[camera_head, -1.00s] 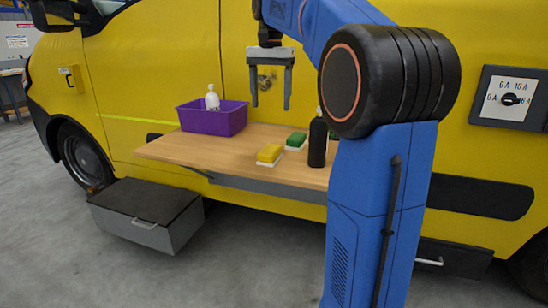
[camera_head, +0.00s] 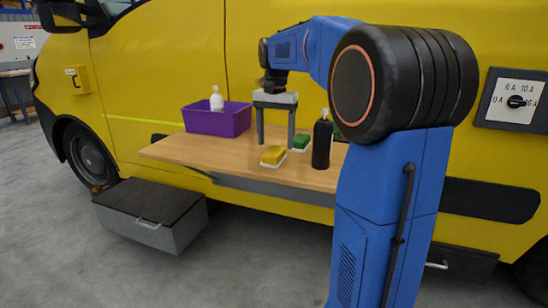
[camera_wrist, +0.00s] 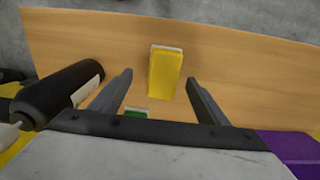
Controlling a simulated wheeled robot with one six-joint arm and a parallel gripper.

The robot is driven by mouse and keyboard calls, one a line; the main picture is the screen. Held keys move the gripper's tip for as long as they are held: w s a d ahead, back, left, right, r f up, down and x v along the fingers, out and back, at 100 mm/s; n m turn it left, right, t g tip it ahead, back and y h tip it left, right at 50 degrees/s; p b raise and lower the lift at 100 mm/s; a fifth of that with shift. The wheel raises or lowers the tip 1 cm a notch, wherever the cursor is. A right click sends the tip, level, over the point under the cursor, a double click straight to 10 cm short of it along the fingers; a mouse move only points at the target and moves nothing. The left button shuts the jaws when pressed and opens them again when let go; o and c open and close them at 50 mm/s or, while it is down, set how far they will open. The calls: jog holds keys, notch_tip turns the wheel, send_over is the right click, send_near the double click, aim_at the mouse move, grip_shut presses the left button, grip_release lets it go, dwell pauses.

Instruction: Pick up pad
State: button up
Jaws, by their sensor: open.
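A yellow pad (camera_head: 273,154) with a white underside lies on the wooden shelf (camera_head: 190,151) at the side of the yellow van. It also shows in the wrist view (camera_wrist: 164,73), just beyond the fingertips and roughly between their lines. A green pad (camera_head: 301,142) with a white base lies behind it to the right; in the wrist view the green pad (camera_wrist: 133,112) is partly hidden by my gripper. My gripper (camera_head: 275,146) points down, open and empty, low over the shelf near both pads. I cannot tell its exact height above the shelf.
A black bottle (camera_head: 322,148) stands close to the right of the pads; it also shows in the wrist view (camera_wrist: 62,95). A purple bin (camera_head: 217,123) with a white bottle (camera_head: 217,101) stands at left. The shelf's front left is clear. A grey box (camera_head: 150,216) sits below.

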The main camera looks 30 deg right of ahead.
aim_at(274, 150)
jog(key=f, duration=0.2)
jog(key=w+f, duration=0.1)
jog(key=f, duration=0.1)
jog(key=shift+f, duration=0.6)
jog(key=shift+c, duration=0.6)
jog(key=c, duration=1.1)
jog(key=shift+o, duration=0.2)
notch_tip(274, 150, up, 10)
jog(key=shift+r, duration=0.1)
